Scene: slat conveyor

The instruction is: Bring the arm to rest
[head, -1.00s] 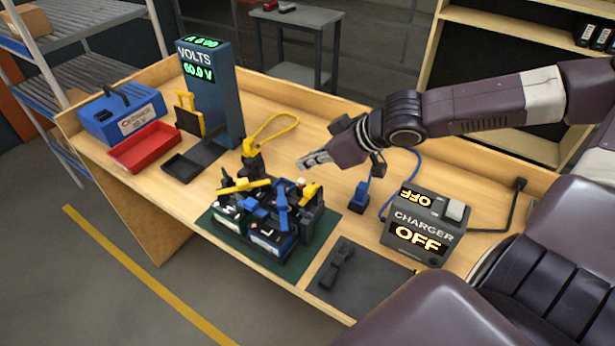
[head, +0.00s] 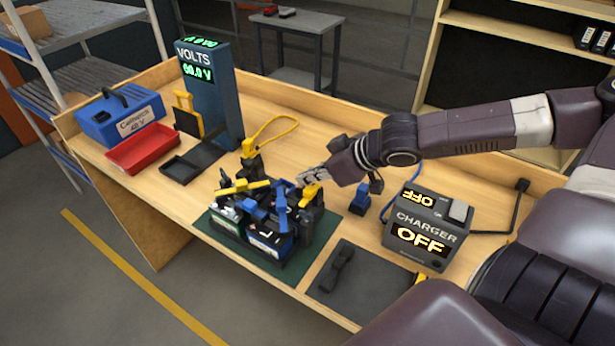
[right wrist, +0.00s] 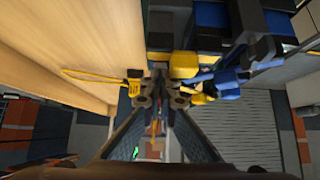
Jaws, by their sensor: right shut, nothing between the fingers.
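My right arm (head: 470,133) reaches in from the right over the bench. Its gripper (head: 306,177) is shut and empty, just above the right end of the battery assembly (head: 262,240). A yellow connector (head: 310,194) lies right below the fingers in the head view; I cannot tell whether they touch. In the right wrist view the closed fingertips (right wrist: 159,92) are close to yellow and blue parts (right wrist: 184,66). My left gripper is not in view.
The charger (head: 420,228) reads OFF, with a blue connector (head: 360,199) beside it. A dark mat (head: 372,285) lies at the front. The voltmeter tower (head: 215,110), red tray (head: 142,148) and blue box (head: 118,117) stand left. Bare bench (head: 330,120) lies behind.

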